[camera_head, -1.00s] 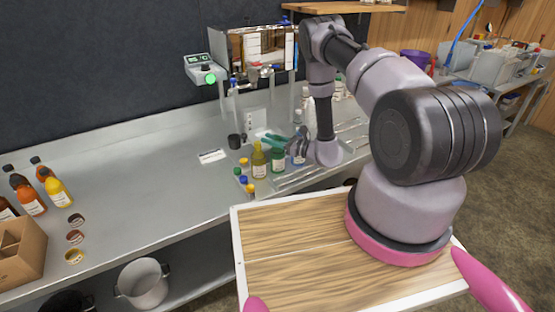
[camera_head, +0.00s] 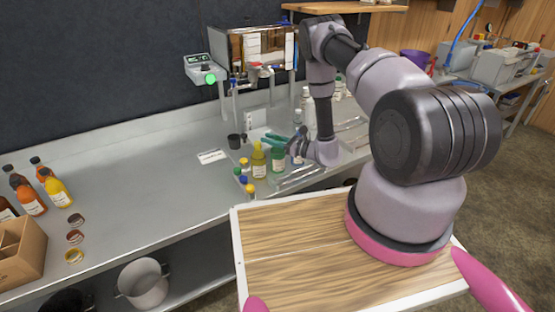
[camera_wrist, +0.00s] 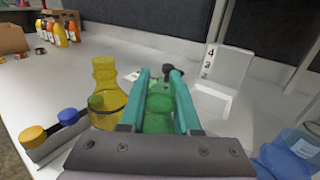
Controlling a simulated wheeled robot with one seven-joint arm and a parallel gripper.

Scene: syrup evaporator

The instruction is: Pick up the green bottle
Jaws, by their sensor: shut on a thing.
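The green bottle (camera_wrist: 159,118) stands between the two teal fingers of my gripper (camera_wrist: 158,80) in the wrist view. My gripper is shut on it, and the fingers hide its sides. In the head view the green bottle (camera_head: 277,160) is upright at the counter, with my gripper (camera_head: 278,140) at its top from the right. I cannot tell whether its base touches the surface.
A yellow bottle (camera_head: 259,162) stands close on the left; it also shows in the wrist view (camera_wrist: 106,95). A blue bottle (camera_wrist: 292,152) is near on the right. Several caps (camera_head: 243,176) lie at the front left.

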